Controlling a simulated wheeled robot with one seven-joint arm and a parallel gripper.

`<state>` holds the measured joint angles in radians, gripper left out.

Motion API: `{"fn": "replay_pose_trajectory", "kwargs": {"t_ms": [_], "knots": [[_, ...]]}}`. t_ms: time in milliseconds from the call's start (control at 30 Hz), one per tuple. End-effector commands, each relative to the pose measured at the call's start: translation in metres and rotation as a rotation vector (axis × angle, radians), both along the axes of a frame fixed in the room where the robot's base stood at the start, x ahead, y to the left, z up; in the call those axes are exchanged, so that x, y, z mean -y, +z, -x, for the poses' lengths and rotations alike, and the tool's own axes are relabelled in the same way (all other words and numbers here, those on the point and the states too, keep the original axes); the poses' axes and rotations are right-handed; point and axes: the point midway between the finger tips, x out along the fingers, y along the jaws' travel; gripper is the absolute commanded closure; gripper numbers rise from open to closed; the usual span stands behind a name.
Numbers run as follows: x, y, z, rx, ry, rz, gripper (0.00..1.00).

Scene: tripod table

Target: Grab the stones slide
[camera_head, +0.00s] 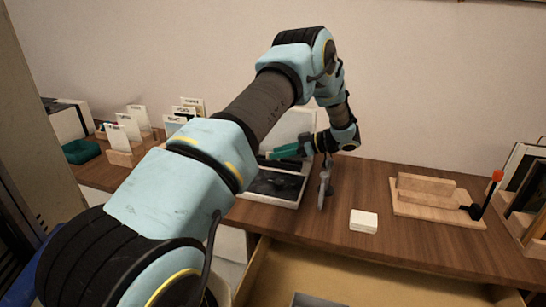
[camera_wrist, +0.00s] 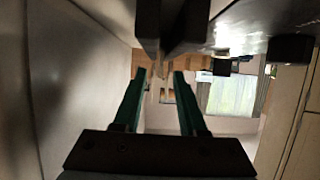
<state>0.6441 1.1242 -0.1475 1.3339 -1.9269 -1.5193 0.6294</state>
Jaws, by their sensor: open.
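Several white cards or slides with small dark labels stand upright in wooden holders at the left of the table, such as a front slide (camera_head: 117,138) and a back one (camera_head: 193,105). The labels are too small to read, so I cannot tell which is the stones slide. My gripper (camera_head: 272,155) has green fingers pointing left, over a dark-screened, pale-framed device. It is to the right of the slides and apart from them. In the wrist view my gripper (camera_wrist: 159,74) is open, with nothing clearly held between the fingertips.
The pale-framed device (camera_head: 272,186) lies below my gripper. A small white block (camera_head: 363,221) is near the front edge. A wooden stand (camera_head: 437,206) and a red-tipped stick (camera_head: 497,176) are at the right. A drawer (camera_head: 350,276) is open in front. A green item (camera_head: 81,152) sits far left.

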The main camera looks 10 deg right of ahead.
Motion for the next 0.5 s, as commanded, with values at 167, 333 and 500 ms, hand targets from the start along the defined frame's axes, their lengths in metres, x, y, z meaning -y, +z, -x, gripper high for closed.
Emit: {"fn": "replay_pose_trajectory", "kwargs": {"t_ms": [167,333,500], "knots": [[-0.018,-0.007,-0.009,0.0,0.001,-0.001,0.59],[-0.021,-0.01,-0.011,0.0,-0.001,0.001,0.59],[-0.021,-0.01,-0.01,0.0,-0.001,0.0,0.64]]}}
